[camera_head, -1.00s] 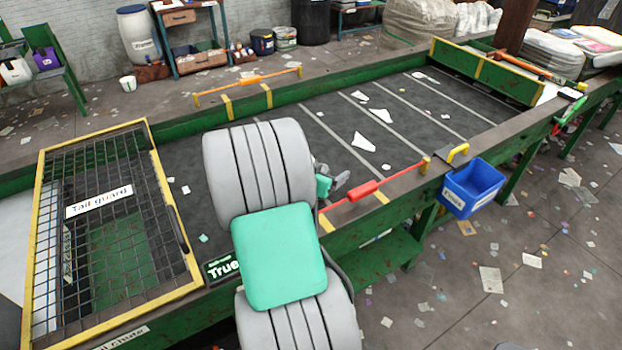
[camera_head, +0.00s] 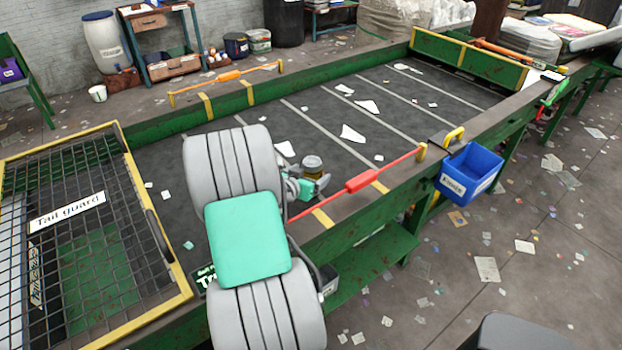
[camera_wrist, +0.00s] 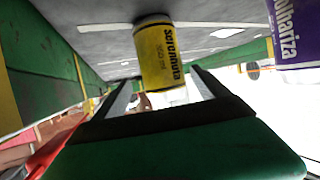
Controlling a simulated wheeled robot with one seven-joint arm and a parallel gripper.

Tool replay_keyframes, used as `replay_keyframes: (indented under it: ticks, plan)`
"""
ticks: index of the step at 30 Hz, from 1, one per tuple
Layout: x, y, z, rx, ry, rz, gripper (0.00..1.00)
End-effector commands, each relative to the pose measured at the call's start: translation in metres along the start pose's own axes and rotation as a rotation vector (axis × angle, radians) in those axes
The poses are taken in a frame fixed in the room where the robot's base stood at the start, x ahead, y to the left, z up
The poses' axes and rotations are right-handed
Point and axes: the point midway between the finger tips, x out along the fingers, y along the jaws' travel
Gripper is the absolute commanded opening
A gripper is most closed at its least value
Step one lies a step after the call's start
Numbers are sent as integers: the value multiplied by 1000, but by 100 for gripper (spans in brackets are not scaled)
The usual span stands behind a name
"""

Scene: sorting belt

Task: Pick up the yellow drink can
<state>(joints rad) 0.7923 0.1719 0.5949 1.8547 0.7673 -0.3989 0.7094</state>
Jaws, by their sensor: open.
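My gripper (camera_wrist: 163,88) is open, with a finger on either side and nothing held. In the head view my gripper (camera_head: 314,186) is small and partly hidden by my arm. I cannot tell whether the fingers touch the can.
A red bar (camera_head: 362,181) runs along the belt's near edge beside my arm. A blue bin (camera_head: 468,172) hangs outside the belt. The tail guard mesh (camera_head: 88,222) is at left. White scraps lie on the belt. A purple printed item (camera_wrist: 296,32) shows in the wrist view.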

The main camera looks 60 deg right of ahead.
Motion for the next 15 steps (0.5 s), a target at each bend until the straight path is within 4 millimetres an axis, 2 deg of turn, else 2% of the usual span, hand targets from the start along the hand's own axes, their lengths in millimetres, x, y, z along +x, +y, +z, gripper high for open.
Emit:
replay_keyframes:
  ticks: [6, 13, 15]
  plan:
    - [31, -4, -1, 0, -1, -1, 84]
    - [34, -7, 1, -2, 0, -6, 84]
    - [34, -7, 1, -2, 0, -6, 80]
